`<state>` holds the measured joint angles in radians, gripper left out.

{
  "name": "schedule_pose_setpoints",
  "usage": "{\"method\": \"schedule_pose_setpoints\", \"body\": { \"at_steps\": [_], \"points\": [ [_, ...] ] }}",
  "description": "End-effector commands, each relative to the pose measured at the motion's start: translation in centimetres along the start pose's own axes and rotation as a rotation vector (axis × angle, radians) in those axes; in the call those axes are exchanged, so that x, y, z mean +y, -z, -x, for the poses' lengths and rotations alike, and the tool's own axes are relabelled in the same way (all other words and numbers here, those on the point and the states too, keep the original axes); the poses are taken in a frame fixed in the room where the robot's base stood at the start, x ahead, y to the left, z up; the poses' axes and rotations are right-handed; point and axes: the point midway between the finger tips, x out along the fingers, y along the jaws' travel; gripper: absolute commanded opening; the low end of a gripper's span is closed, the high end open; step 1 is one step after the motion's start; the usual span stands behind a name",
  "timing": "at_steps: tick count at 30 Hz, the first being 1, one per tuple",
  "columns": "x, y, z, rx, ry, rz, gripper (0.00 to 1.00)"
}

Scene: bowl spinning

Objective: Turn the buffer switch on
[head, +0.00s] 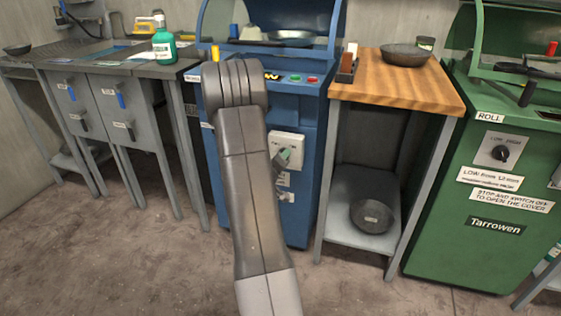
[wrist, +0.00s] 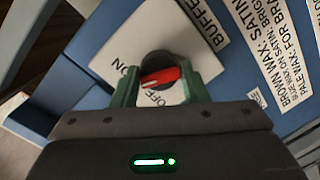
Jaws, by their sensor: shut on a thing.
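The buffer switch is a red-handled knob (wrist: 163,77) on a round black base, set in a white plate (wrist: 115,45) marked BUFFER, ON and OFF in the wrist view. My gripper (wrist: 160,78) has its two green fingers on either side of the knob and is shut on it. The red handle lies nearly level across the wrist picture; I cannot tell surely which mark it points to. In the head view the white plate (head: 286,141) is on the front of the blue machine (head: 312,120). My gripper (head: 284,157) is at this plate, and the knob is hidden there.
A wooden-topped table (head: 425,90) with a dark bowl (head: 406,54) stands right of the blue machine, with a pan (head: 371,216) on its lower shelf. A green machine (head: 475,240) is at far right. A grey bench (head: 100,55) with a green bottle (head: 164,46) is at left.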

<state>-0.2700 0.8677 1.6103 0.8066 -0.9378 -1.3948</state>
Motion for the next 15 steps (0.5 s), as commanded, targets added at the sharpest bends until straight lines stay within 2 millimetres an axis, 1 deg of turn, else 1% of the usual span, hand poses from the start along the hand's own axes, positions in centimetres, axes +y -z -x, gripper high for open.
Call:
{"method": "schedule_pose_setpoints", "body": {
  "at_steps": [6, 15],
  "points": [
    [0.02, -0.06, -0.05, 0.015, 0.014, -0.164, 0.17],
    [0.10, -0.09, -0.05, 0.024, 0.029, -0.305, 0.17]
  ]
}}
